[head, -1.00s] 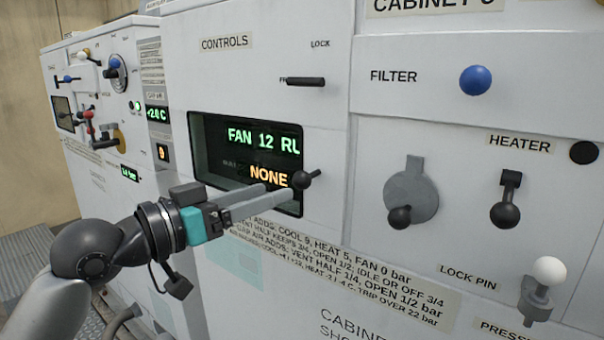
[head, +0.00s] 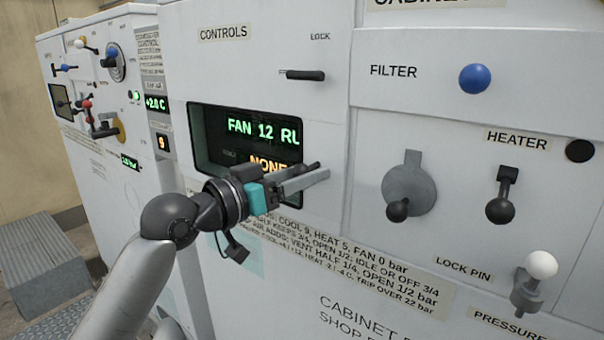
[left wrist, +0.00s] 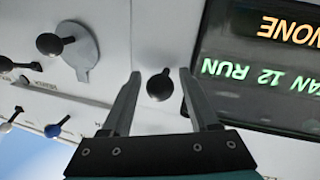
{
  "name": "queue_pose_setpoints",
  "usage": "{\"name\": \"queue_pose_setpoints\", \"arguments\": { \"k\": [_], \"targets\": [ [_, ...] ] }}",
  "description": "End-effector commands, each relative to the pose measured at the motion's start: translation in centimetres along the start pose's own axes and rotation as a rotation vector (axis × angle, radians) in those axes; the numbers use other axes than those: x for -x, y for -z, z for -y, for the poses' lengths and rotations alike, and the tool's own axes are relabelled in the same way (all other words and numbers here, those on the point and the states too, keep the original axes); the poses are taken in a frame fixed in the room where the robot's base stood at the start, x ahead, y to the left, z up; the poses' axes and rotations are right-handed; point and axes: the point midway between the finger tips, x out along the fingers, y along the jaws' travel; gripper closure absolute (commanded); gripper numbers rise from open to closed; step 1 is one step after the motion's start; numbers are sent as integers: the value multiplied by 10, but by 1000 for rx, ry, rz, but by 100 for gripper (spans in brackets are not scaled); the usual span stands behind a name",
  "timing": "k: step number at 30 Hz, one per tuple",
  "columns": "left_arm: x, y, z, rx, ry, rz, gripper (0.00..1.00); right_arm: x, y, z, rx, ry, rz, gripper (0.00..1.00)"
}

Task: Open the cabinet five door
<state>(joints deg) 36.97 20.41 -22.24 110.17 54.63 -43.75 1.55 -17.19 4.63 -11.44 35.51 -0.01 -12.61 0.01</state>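A white cabinet front carries a CONTROLS panel (head: 255,75) with a dark display (head: 225,140). A black ball knob (left wrist: 160,86) at the display's edge shows in the left wrist view between my left gripper's fingers, which are apart on either side of it. In the head view my left gripper (head: 305,177) is in front of the display's right edge and mostly covers the knob. I cannot tell whether the fingers touch it. A black lock lever (head: 305,75) lies horizontal below the LOCK label. A cabinet label at the top is cut off. My right gripper is out of view.
Right of the panel are a blue filter knob (head: 474,78), a grey round dial (head: 409,190), a black heater lever (head: 500,208) and a white-knobbed lock pin (head: 541,265). Another control cabinet (head: 95,100) stands at left. A grey slatted box (head: 45,265) is at lower left.

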Motion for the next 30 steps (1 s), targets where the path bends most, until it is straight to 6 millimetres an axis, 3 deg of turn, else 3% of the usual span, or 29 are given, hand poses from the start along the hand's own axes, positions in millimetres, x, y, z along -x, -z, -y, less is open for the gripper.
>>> {"name": "queue_pose_setpoints", "arguments": {
  "k": [2, 15, 30],
  "targets": [
    [0, 0, 0, 0, 0, 0, 50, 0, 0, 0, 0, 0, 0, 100],
    [0, 0, 0, 0, 0, 0, 99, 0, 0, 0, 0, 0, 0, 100],
    [0, 0, 0, 0, 1, 0, 100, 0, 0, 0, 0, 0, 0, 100]
  ]
}}
